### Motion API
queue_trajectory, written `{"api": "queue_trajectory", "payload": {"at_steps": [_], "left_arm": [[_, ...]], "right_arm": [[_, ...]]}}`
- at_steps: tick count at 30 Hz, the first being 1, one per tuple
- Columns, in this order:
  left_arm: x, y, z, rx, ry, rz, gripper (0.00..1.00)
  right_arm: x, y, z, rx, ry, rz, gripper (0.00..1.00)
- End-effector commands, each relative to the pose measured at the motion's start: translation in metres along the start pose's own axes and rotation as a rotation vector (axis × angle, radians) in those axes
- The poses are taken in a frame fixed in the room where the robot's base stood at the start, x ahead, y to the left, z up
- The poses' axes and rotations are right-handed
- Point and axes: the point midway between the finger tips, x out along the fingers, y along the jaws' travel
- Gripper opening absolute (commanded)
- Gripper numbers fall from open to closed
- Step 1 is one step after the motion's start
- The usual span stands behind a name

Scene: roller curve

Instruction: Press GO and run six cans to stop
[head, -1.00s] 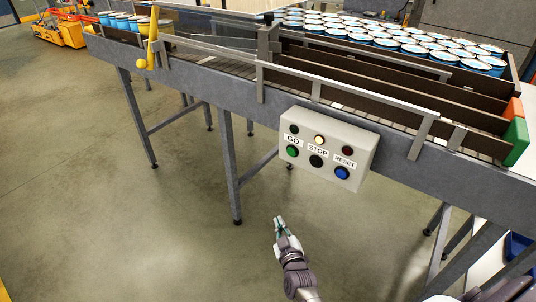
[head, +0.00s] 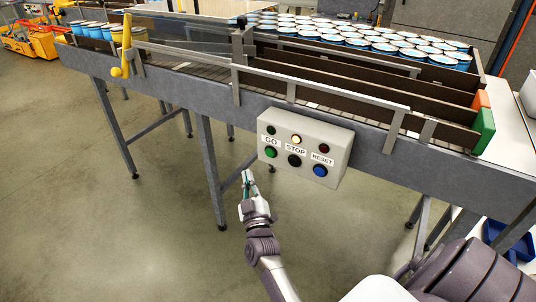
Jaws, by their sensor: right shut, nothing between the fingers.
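The control box (head: 305,148) hangs on the front of the conveyor. It has a green GO button (head: 271,152), a black STOP button (head: 294,161) and a blue RESET button (head: 320,170). The middle lamp (head: 296,139) above STOP is lit pale yellow; the green and red lamps look dark. Blue cans with pale tops (head: 360,42) crowd the far side of the conveyor, and several more cans (head: 95,31) stand at its left end. My right gripper (head: 247,174) is shut and empty, below and left of the GO button, apart from the box. My left gripper is out of view.
The conveyor (head: 180,88) has metal guide rails and stands on grey legs. A yellow lever (head: 126,45) rises at its left part. A green block (head: 484,131) and an orange block sit at the right end. The floor in front is clear.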

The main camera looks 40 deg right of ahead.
Motion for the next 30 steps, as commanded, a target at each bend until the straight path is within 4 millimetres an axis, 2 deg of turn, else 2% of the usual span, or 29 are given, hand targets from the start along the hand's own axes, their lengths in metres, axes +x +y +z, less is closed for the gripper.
{"api": "queue_trajectory", "payload": {"at_steps": [18, 30], "left_arm": [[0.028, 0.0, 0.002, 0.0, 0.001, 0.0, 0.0], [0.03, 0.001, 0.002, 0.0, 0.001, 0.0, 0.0]], "right_arm": [[0.051, 0.036, 0.039, -0.001, 0.001, -0.001, 0.0], [0.06, 0.044, 0.044, 0.001, 0.0, 0.0, 0.0]]}}
